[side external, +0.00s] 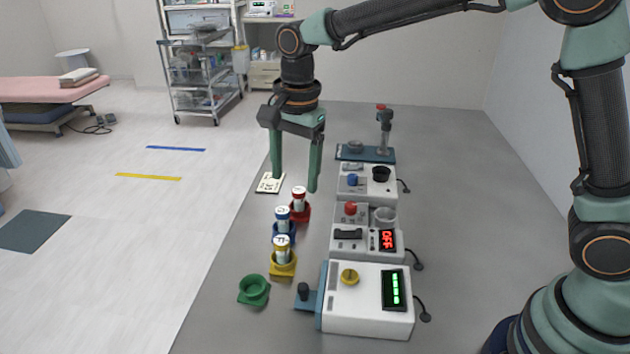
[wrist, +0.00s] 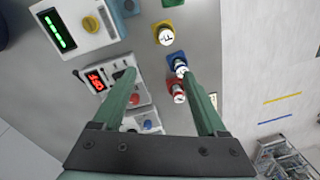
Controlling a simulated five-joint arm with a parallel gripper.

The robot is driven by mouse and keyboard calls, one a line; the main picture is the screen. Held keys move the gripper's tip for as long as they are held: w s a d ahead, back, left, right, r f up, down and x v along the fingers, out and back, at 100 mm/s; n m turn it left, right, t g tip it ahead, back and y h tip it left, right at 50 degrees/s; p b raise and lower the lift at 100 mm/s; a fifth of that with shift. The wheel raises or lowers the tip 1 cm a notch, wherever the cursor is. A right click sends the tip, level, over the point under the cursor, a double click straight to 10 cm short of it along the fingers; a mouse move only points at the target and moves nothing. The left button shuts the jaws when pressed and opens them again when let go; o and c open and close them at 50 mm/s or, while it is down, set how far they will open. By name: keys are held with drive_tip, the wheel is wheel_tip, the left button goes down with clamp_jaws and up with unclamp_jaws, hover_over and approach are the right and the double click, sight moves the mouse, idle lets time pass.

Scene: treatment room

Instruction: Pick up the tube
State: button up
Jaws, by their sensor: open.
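Three capped tubes stand upright in coloured holders on the grey table. The red-capped tube (side external: 299,193) is in the red holder (side external: 303,212), the blue-capped tube (side external: 283,213) in the blue holder (side external: 291,233), and the yellow-capped tube (side external: 281,243) in the yellow holder (side external: 284,270). My gripper (side external: 295,185) is open and empty, pointing down, with its fingertips near the red-capped tube in the side view. In the wrist view, the right finger of my gripper (wrist: 158,74) partly overlaps the blue-capped tube (wrist: 181,70); the red-capped tube (wrist: 179,97) appears beside that finger.
An empty green holder (side external: 253,291) sits in front of the yellow one. To the right stand a white device with a green display (side external: 365,300), a device with a red display (side external: 360,243) and another white box (side external: 366,184). A small white card (side external: 270,183) lies near the table's left edge.

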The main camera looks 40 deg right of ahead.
sight(281, 241)
drive_tip(key=a+f, duration=0.1)
drive_tip(key=f, duration=0.4)
drive_tip(key=a+f+m, duration=0.1)
drive_tip(key=f, duration=0.4)
drive_tip(key=w+a+f+m, duration=0.1)
drive_tip(key=f, duration=0.4)
drive_tip(key=shift+f+g, duration=0.35)
drive_tip(key=shift+g, duration=0.05)
clamp_jaws()
drive_tip(key=shift+r, duration=0.1)
